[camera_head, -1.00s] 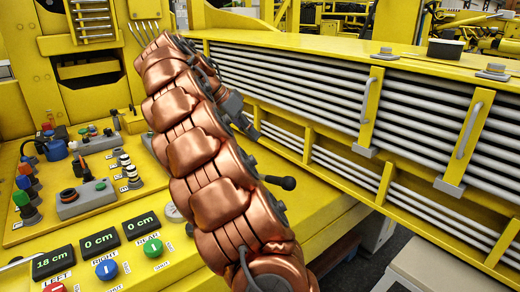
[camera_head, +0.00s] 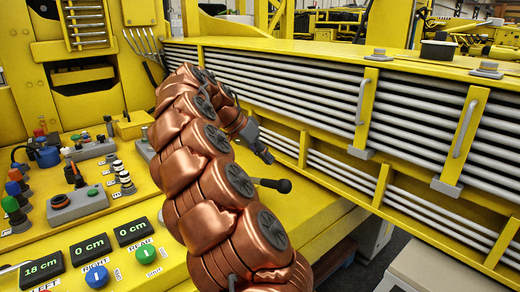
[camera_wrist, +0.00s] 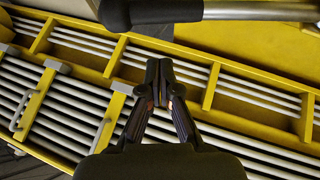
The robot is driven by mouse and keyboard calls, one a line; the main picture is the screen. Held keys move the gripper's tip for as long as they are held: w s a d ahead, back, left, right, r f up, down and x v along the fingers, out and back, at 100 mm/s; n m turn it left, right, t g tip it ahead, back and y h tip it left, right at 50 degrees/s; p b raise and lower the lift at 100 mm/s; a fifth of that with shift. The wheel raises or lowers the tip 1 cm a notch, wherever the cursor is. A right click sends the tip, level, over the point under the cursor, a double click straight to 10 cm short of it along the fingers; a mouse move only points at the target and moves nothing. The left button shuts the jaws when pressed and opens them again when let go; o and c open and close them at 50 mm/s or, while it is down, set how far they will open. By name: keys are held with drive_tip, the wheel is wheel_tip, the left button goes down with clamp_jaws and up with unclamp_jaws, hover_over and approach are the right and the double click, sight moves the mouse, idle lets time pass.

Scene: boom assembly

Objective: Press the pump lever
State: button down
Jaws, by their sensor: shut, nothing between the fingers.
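The pump lever (camera_head: 272,185) is a dark rod with a round black knob at its right end, sticking out from the yellow machine beside my arm. In the wrist view, a black-ended lever with a grey rod (camera_wrist: 250,12) lies across the top edge, beyond my fingertips; it appears to be the same lever. My gripper (camera_head: 267,157) is dark and points down to the right, a little above the lever. It also shows in the wrist view (camera_wrist: 159,68), with its fingers together and empty. A gap shows between fingertips and lever. My copper arm hides the lever's base.
A yellow control panel (camera_head: 110,215) with buttons, joysticks and green displays lies left of my arm. A yellow frame with silver slats (camera_head: 290,95) and grey handles (camera_head: 465,128) runs along the right. A pale box (camera_head: 430,262) stands at the lower right.

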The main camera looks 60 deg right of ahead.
sight(268, 182)
drive_tip(key=shift+s+a+f+p, duration=0.15)
drive_tip(key=shift+s+f+p, duration=0.1)
drive_tip(key=shift+f, duration=0.45)
drive_tip(key=shift+s+a+f+p, duration=0.2)
drive_tip(key=shift+f, duration=0.45)
drive_tip(key=shift+s+a+f+p, duration=0.15)
drive_tip(key=shift+s+f+p, duration=0.1)
drive_tip(key=shift+f, duration=0.45)
